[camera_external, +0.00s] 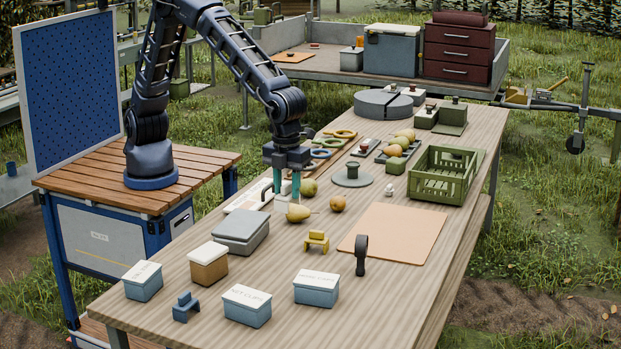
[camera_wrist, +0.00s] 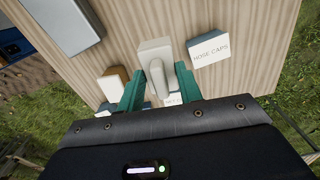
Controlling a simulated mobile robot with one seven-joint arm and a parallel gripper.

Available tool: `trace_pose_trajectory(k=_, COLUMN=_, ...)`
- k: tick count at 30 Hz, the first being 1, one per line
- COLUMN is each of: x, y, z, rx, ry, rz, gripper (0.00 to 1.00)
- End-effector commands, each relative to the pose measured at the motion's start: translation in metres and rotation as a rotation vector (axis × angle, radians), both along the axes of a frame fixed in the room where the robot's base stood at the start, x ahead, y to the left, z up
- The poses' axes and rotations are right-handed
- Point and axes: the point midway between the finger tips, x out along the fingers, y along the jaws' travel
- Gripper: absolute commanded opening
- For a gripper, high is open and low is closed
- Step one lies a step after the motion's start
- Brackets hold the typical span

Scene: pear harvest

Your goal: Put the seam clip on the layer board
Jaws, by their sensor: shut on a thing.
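My gripper (camera_external: 286,192) is over the left-middle of the table, its teal fingers pointing down. In the wrist view the fingers (camera_wrist: 160,88) are shut on a pale grey piece (camera_wrist: 154,50), which I take to be the seam clip. In the external view the fingers and a small pear largely hide this piece, so its height above the table is unclear. A flat tan board (camera_external: 405,228), which I take to be the layer board, lies bare on the table's right side, away from my gripper.
A dark upright tool (camera_external: 361,256) stands at the board's near-left edge. A yellow clip (camera_external: 316,241), a pear (camera_external: 298,213) and a round brown fruit (camera_external: 337,204) lie between gripper and board. A green crate (camera_external: 440,186) stands behind the board. Lidded boxes (camera_external: 247,306) fill the near end.

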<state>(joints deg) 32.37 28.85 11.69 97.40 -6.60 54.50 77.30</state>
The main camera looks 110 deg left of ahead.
Motion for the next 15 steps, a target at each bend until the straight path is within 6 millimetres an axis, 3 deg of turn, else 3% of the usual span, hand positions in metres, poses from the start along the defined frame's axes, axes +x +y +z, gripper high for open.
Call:
trace_pose_trajectory(k=3, x=0.031, y=0.032, z=0.001, rx=0.002, ry=-0.001, rz=0.013, gripper=0.14)
trace_pose_trajectory(k=15, x=0.116, y=0.147, z=0.004, rx=0.004, ry=-0.001, rz=0.043, gripper=0.14)
